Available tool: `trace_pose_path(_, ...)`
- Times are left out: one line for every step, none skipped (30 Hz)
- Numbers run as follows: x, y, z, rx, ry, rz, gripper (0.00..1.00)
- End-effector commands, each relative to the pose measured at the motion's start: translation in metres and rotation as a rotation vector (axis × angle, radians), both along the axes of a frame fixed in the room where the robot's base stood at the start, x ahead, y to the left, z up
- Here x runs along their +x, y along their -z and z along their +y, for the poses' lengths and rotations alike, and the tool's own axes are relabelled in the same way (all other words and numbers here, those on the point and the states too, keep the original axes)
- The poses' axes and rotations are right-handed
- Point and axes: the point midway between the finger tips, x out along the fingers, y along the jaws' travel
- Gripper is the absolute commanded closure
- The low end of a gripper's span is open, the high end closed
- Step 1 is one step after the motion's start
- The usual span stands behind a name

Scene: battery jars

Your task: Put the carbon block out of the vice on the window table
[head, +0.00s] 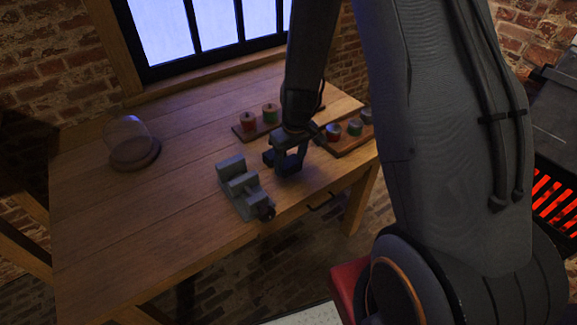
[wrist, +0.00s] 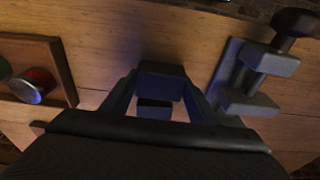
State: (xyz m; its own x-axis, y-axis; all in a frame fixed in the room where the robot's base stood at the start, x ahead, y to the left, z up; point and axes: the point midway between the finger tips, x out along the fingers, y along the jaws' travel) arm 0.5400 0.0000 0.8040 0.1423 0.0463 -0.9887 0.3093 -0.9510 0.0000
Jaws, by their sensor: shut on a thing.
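My gripper (head: 286,158) is low over the window table (head: 150,205), just right of the vice in the head view. It is shut on a dark block, the carbon block (wrist: 161,84), which shows between the fingertips in the wrist view. In the head view the fingers mostly hide the block. I cannot tell whether it touches the tabletop. The grey vice (head: 238,184) stands near the table's front edge, its gap seemingly empty. It also shows at the right of the wrist view (wrist: 250,95), apart from the block.
A glass dome on a round wooden base (head: 135,153) stands at the table's left. Wooden trays with red and green jars (head: 249,121) stand at the back and right (head: 347,146). The middle left of the table is clear. The window is behind.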

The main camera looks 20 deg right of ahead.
Motion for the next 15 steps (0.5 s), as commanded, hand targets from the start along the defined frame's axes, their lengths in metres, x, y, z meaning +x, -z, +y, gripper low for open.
trace_pose_path(-0.001, 0.009, 0.0, 0.0, 0.001, 0.003, 0.73)
trace_pose_path(-0.001, 0.012, 0.0, 0.001, 0.001, 0.003, 0.73)
trace_pose_path(-0.001, 0.017, 0.0, 0.0, 0.001, 0.003, 0.73)
trace_pose_path(-0.001, 0.02, 0.0, 0.0, 0.001, 0.002, 0.73)
trace_pose_path(0.0, 0.021, 0.0, 0.0, 0.0, 0.001, 0.73)
trace_pose_path(0.0, 0.023, 0.0, 0.0, 0.0, 0.0, 0.73)
trace_pose_path(0.0, 0.023, 0.0, 0.0, 0.0, 0.0, 0.73)
trace_pose_path(0.0, 0.024, 0.0, -0.001, 0.0, 0.0, 0.73)
trace_pose_path(0.0, 0.024, 0.0, -0.001, 0.0, -0.001, 0.73)
trace_pose_path(0.0, 0.023, 0.0, -0.001, 0.0, -0.001, 0.73)
trace_pose_path(0.0, 0.023, 0.0, -0.001, 0.0, -0.001, 0.73)
trace_pose_path(0.0, 0.023, 0.0, -0.001, 0.0, -0.001, 0.73)
trace_pose_path(0.0, 0.023, 0.0, -0.001, 0.0, -0.001, 0.73)
trace_pose_path(0.0, 0.023, 0.0, 0.0, 0.0, -0.001, 0.73)
trace_pose_path(0.0, 0.024, 0.0, 0.0, 0.0, -0.001, 0.73)
